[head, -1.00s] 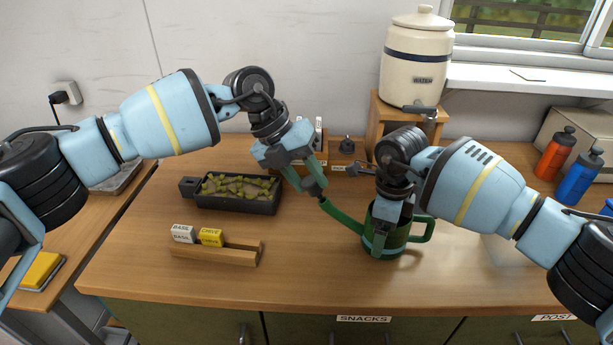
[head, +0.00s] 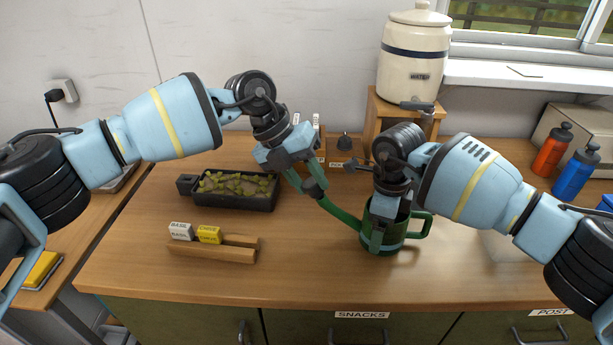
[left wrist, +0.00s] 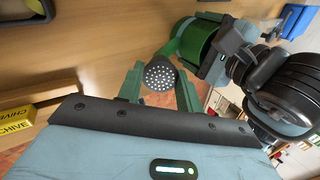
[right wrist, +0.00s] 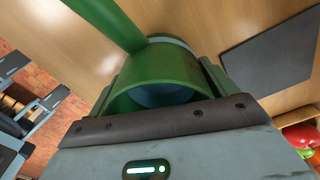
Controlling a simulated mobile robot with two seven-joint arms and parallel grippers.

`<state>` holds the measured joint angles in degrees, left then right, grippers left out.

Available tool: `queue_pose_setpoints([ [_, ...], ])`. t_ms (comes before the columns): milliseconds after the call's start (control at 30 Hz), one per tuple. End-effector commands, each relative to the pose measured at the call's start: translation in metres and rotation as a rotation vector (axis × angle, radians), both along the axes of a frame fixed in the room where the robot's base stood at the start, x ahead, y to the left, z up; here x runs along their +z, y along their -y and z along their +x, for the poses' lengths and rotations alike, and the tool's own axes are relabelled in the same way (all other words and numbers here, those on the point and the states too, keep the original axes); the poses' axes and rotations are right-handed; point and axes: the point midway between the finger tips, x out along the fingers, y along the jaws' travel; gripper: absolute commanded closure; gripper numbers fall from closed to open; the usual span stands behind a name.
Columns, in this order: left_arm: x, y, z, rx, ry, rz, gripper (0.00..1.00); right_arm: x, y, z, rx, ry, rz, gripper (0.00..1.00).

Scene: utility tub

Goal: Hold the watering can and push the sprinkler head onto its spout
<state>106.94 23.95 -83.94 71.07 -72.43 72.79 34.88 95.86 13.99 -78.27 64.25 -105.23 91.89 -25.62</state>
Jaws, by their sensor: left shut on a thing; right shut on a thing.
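The green watering can (head: 392,243) stands on the wooden counter with its spout (head: 342,213) rising to the left. My right gripper (head: 378,236) is shut on the can's wall. The right wrist view shows the can's open top (right wrist: 160,85) between its fingers. My left gripper (head: 306,182) is shut on the dark grey sprinkler head (head: 314,187), at the upper end of the spout. In the left wrist view the head's round, perforated face (left wrist: 160,76) points towards the camera and hides the joint. The head is in line with the spout; I cannot tell how far on it sits.
A black planter (head: 235,203) and a wooden holder (head: 212,252) with seed packets are left of the can. A water crock (head: 411,65) on a wooden stand is behind it. Orange (head: 551,150) and blue (head: 576,174) bottles stand right. The front counter is clear.

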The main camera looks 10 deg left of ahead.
Motion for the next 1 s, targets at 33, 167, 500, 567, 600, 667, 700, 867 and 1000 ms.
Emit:
queue_pose_setpoints([
  [33, -0.0007, 0.0006, 0.0000, 0.000, 0.000, 0.000, 0.85, 0.0010, -0.0002, 0.0003, 0.000, 0.001, 0.001, 0.50],
  [167, -0.0026, 0.0017, 0.0000, 0.000, 0.000, 0.000, 0.85, 0.0010, -0.0002, 0.0003, 0.000, 0.001, 0.001, 0.50],
  [500, -0.0058, 0.0036, 0.0000, 0.000, 0.001, 0.000, 0.85, 0.0010, -0.0002, 0.0003, 0.000, 0.001, 0.001, 0.50],
  [567, -0.0061, 0.0037, -0.0001, 0.000, 0.000, 0.000, 0.85, 0.0010, -0.0002, 0.0003, 0.000, 0.001, 0.001, 0.50],
  [600, -0.0064, 0.0038, 0.0000, 0.000, 0.000, 0.000, 0.85, 0.0010, -0.0002, 0.0003, 0.000, 0.001, 0.001, 0.50],
  [667, -0.0068, 0.0040, -0.0002, 0.000, 0.000, 0.000, 0.85, 0.0010, -0.0002, 0.0003, 0.000, 0.001, 0.001, 0.50],
  [700, -0.0071, 0.0042, -0.0002, 0.000, 0.000, 0.000, 0.85, 0.0010, -0.0003, 0.0002, 0.000, 0.001, 0.001, 0.50],
  [867, -0.0076, 0.0044, -0.0002, 0.000, 0.000, 0.000, 0.85, 0.0011, -0.0005, 0.0001, 0.001, 0.002, 0.002, 0.50],
  [1000, -0.0080, 0.0045, -0.0003, 0.000, -0.001, 0.001, 0.59, 0.0011, -0.0007, 0.0002, 0.001, 0.002, 0.002, 0.50],
])
